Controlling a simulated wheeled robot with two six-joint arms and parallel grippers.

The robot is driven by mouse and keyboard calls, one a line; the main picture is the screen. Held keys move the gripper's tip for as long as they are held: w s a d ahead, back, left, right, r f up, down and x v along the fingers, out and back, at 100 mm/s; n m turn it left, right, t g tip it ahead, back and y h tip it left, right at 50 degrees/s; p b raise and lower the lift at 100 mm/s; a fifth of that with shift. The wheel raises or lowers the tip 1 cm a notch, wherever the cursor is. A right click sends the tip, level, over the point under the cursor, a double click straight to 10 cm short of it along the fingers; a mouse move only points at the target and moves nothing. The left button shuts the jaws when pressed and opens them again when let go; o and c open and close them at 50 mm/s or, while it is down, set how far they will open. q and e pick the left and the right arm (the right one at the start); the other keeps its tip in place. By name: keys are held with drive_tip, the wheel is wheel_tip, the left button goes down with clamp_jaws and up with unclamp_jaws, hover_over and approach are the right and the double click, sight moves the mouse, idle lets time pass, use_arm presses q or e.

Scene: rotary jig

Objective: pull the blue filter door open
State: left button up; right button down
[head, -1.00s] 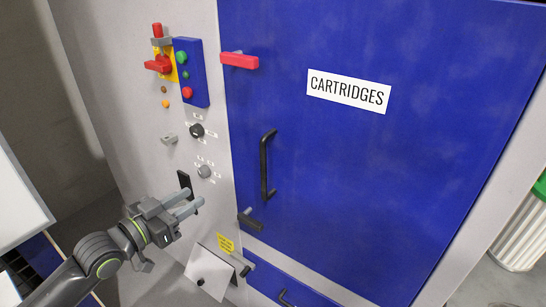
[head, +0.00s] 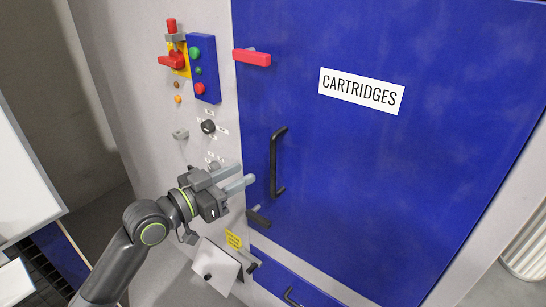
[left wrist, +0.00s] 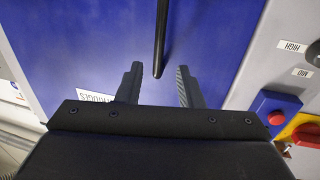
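The blue filter door (head: 400,170) carries a CARTRIDGES label and lies flush in its pale frame, looking shut. Its black bar handle (head: 273,162) stands upright near the door's left edge. My left gripper (head: 246,174) is just left of the handle's lower half, fingers pointing towards it, apart from it and holding nothing. In the left wrist view the two fingers (left wrist: 158,75) are spread wide, and the handle (left wrist: 161,38) shows in the gap between them. A red latch (head: 252,57) sits above the handle and a dark latch (head: 258,217) below it. My right gripper is not in view.
Left of the door, the pale panel bears a blue button box (head: 203,68), a red switch (head: 171,61) and a black knob (head: 208,126). A tilted white plate (head: 217,267) juts out below my gripper. Open floor shows at the left.

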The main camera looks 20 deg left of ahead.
sight(271, 159)
use_arm(q)
drive_tip(key=shift+p+x, duration=0.95)
drive_tip(key=shift+x, duration=4.2)
drive_tip(key=shift+c, duration=0.2)
clamp_jaws()
